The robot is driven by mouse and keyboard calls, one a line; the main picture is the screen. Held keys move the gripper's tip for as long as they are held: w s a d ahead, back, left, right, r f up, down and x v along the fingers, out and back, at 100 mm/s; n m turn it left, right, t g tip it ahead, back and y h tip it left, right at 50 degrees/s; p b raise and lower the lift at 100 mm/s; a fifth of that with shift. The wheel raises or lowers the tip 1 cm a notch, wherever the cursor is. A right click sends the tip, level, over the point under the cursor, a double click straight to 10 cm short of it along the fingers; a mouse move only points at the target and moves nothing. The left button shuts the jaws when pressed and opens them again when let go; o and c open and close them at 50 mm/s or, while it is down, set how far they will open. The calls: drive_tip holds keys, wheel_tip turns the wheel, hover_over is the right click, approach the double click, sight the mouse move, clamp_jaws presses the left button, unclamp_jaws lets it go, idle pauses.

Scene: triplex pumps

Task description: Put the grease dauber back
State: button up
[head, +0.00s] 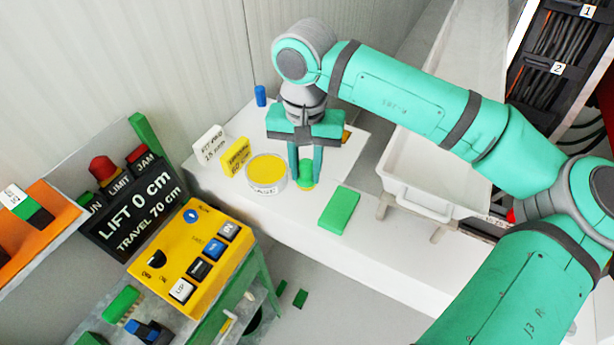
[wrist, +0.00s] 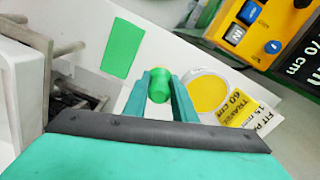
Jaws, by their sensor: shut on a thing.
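My gripper (head: 305,172) is shut on the grease dauber (head: 306,183), a small green piece with a bit of yellow. The dauber also shows between my fingers in the wrist view (wrist: 159,96). My gripper points down over the white table, just right of the grease tin in the head view. The tin is white and round, with yellow grease (head: 267,170) inside. It also shows in the wrist view (wrist: 207,93), to the right of my fingers. The dauber is outside the tin. I cannot tell whether its lower end touches the table.
A flat green rectangle (head: 339,210) lies on the table (head: 290,222) right of the gripper. White and yellow label cards (head: 237,157) and a blue cylinder (head: 260,96) stand behind the tin. A white tray (head: 425,182) is at right, a yellow control box (head: 190,255) at left.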

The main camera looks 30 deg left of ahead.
sight(307, 179)
drive_tip(key=shift+w+a+f, duration=0.15)
drive_tip(key=shift+w+f, duration=0.1)
drive_tip(key=shift+f, duration=0.15)
drive_tip(key=shift+w+f, duration=0.15)
drive_tip(key=shift+f, duration=0.75)
drive_tip(key=shift+w+f, duration=0.1)
drive_tip(key=shift+f, duration=0.8)
drive_tip(key=shift+f, duration=0.1)
drive_tip(key=o, duration=1)
wheel_tip(307, 179, up, 12)
drive_tip(key=shift+r, duration=0.15)
